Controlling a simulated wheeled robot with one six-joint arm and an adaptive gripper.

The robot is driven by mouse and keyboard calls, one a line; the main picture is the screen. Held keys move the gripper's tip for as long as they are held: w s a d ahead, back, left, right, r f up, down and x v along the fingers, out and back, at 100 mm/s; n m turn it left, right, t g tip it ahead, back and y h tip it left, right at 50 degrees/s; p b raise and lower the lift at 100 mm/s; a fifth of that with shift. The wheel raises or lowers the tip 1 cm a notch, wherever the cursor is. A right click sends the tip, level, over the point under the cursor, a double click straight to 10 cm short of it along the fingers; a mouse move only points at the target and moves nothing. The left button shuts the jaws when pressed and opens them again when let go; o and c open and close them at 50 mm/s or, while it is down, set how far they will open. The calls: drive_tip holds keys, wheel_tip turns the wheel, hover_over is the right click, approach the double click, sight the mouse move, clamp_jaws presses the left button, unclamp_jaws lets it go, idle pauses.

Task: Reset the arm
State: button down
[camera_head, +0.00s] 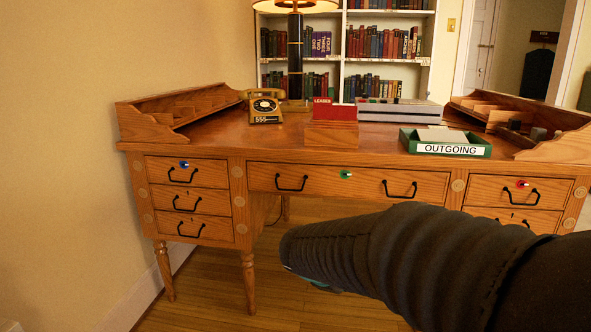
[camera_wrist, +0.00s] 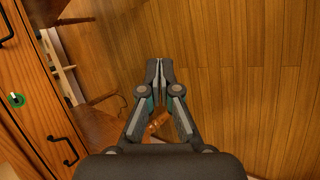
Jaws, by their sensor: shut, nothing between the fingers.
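My gripper (camera_wrist: 159,70) shows in the wrist view with its two fingers together and nothing between them. It points down over the wooden floor (camera_wrist: 230,70), in front of the desk. In the head view my dark arm reaches in from the lower right across the front of the desk (camera_head: 220,133), and the gripper's fingers are mostly hidden there. The desk's middle drawer (camera_head: 330,183) is shut, with a green knob (camera_head: 346,174); that knob also shows at the left of the wrist view (camera_wrist: 17,99).
On the desk stand a lamp (camera_head: 295,55), a gold telephone (camera_head: 264,107), a wooden box with red cards (camera_head: 331,130) and a green outgoing tray (camera_head: 481,151). The side drawers carry a blue knob (camera_head: 184,165) and a red knob (camera_head: 522,184). A wall (camera_head: 60,150) stands at left.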

drive_tip(key=s+d+r+m+g+y+p, duration=0.1)
drive_tip(key=s+r+m+y+p, duration=0.3)
drive_tip(key=s, duration=0.6)
drive_tip(key=s+d+m+g+y, duration=0.1)
drive_tip(key=s+m, duration=0.5)
drive_tip(key=s, duration=0.3)
drive_tip(key=s+d+r+m+t+p, duration=0.1)
drive_tip(key=s+d+r+m+p, duration=0.1)
drive_tip(key=s+r, duration=0.2)
wheel_tip(320, 180, up, 3)
drive_tip(key=shift+s+d+f+m+t+y, duration=0.2)
drive_tip(key=shift+d+m+t+y, duration=0.1)
